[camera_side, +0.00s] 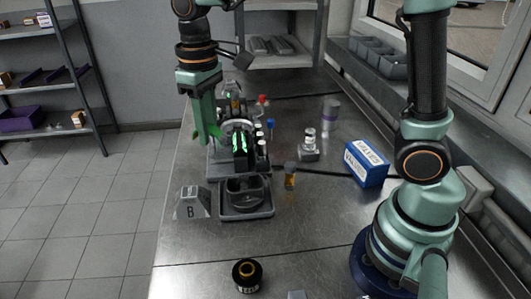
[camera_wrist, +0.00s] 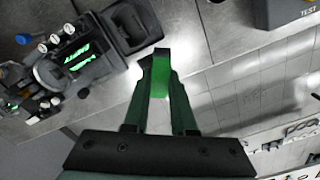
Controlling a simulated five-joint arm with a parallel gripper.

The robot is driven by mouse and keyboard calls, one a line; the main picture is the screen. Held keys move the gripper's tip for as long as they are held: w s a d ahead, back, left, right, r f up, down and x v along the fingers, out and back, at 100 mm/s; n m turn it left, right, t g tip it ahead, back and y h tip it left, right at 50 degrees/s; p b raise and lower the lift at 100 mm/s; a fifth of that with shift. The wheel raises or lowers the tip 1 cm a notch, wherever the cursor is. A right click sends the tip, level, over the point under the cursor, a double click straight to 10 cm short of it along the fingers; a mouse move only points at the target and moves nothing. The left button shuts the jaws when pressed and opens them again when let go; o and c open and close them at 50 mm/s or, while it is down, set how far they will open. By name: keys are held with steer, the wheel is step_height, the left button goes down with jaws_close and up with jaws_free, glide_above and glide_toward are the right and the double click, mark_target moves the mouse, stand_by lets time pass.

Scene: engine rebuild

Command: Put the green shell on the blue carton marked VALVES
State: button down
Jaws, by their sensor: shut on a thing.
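My gripper (camera_side: 207,135) is high at the left edge of the table in the side view, pointing down beside the machine with green lights. In the wrist view its two fingers (camera_wrist: 160,70) are closed around the bright green shell (camera_wrist: 160,80), which shows between them. In the side view a little bright green of the shell (camera_side: 217,130) shows at the fingertips; most of it is hidden. The blue carton marked VALVES (camera_side: 367,168) stands on the table at the right, near my arm's base, apart from my gripper. Its white label faces up. The carton is not in the wrist view.
The machine (camera_side: 238,150) with coloured caps stands close right of my gripper, with a dark tray (camera_side: 246,213) in front. A grey block marked B (camera_side: 192,203), a small amber vial (camera_side: 290,175), a clear bottle (camera_side: 309,145) and a black round container (camera_side: 247,275) stand around.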

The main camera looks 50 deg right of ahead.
steer(key=d+r+m, duration=0.2)
steer(key=d+m, duration=0.1)
steer(key=d, duration=0.9)
step_height(320, 180, up, 3)
steer(key=m, duration=0.9)
glide_above(368, 152)
step_height(368, 152, down, 20)
steer(key=shift+r, duration=0.25)
steer(key=shift+f, duration=0.15)
steer(key=c, duration=0.7)
jaws_free()
steer(key=shift+c, duration=0.2)
